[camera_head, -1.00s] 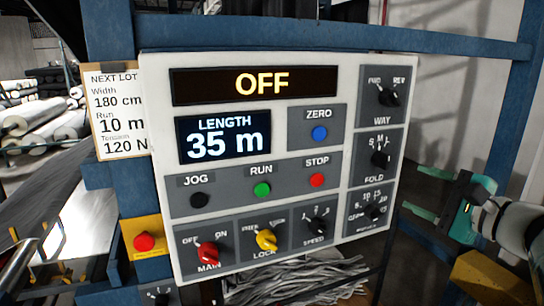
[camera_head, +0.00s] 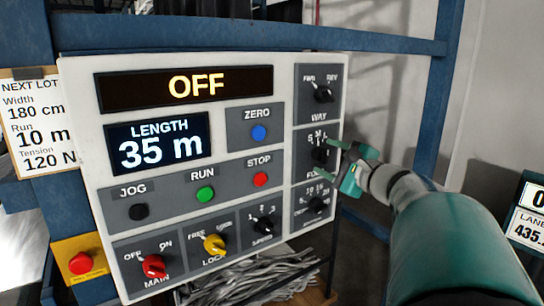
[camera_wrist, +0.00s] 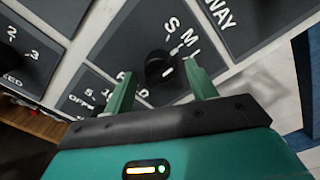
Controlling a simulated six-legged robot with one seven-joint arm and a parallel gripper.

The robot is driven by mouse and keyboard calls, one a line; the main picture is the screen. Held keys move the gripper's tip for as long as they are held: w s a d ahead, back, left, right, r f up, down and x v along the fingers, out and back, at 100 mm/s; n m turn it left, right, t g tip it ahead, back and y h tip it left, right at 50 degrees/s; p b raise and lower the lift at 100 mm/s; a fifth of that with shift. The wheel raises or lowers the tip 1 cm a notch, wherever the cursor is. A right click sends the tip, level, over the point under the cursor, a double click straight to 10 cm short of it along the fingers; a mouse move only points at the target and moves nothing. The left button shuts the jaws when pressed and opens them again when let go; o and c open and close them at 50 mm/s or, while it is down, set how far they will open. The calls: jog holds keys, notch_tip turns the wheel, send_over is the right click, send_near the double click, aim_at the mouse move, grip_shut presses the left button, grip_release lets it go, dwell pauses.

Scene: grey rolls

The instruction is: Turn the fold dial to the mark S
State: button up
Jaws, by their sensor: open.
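The fold dial (camera_head: 320,154) is a small black knob on a grey plate in the panel's right column, with S, M and L above it. In the wrist view the black knob (camera_wrist: 159,66) lies between my two green fingers, with the marks S, M and L beyond it. I cannot tell for sure which mark it points to. My gripper (camera_head: 327,161) is open, its fingers reaching in from the right on either side of the dial. Whether they touch the knob is not clear. Part of the FOLD label is hidden by a finger.
The WAY dial (camera_head: 323,94) is just above and another dial (camera_head: 316,205) with numbers just below, close to my fingers. The main display (camera_head: 190,87) reads OFF. A blue post (camera_head: 432,110) stands right of the panel, behind my arm.

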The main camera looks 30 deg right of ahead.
jog(key=shift+w+a, duration=0.1)
jog(key=shift+w, duration=0.3)
jog(key=c, duration=1)
jog(key=shift+n, duration=3)
jog(key=o, duration=1)
